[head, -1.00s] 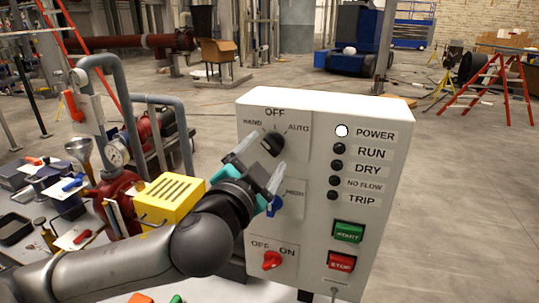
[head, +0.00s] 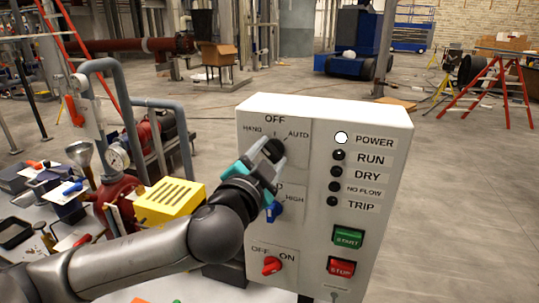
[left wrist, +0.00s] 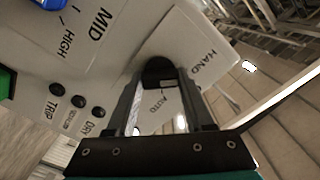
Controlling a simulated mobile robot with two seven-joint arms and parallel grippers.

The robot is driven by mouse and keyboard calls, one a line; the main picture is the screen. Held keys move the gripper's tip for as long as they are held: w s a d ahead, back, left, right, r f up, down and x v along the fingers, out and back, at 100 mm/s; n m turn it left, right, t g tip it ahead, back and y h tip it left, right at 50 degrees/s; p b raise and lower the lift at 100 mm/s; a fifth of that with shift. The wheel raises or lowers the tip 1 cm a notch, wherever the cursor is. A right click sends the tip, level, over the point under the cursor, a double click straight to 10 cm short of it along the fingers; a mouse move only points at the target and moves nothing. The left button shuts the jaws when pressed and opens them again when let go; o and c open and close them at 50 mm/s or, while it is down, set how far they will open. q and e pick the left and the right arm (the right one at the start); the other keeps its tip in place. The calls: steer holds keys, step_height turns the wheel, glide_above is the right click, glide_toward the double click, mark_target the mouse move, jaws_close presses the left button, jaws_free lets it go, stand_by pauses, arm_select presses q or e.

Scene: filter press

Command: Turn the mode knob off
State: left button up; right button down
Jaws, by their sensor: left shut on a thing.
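The black mode knob (head: 274,148) sits at the top left of the white control box (head: 320,108), under the labels HAND, OFF and AUTO. In the left wrist view the knob (left wrist: 158,70) shows between the two fingers. My left gripper (head: 265,154) is shut on the knob, with one finger on each side; it also shows in the left wrist view (left wrist: 160,88). The fingers partly cover the knob, and I cannot tell which label it points to. My right gripper is in neither view.
Below are a blue selector knob (head: 273,211) and a red OFF/ON knob (head: 271,266). A green START button (head: 348,237) and red STOP button (head: 341,267) are at right. The POWER lamp (head: 341,137) is white. A yellow box (head: 168,203) and pipes stand left.

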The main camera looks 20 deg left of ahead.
arm_select(q)
jaws_close()
steer(key=m+p, duration=0.3)
steer(key=m, duration=0.2)
steer(key=shift+m+p, duration=1.45)
steer(key=shift+m, duration=0.45)
steer(key=o, duration=0.6)
jaws_free()
steer(key=shift+o, duration=0.2)
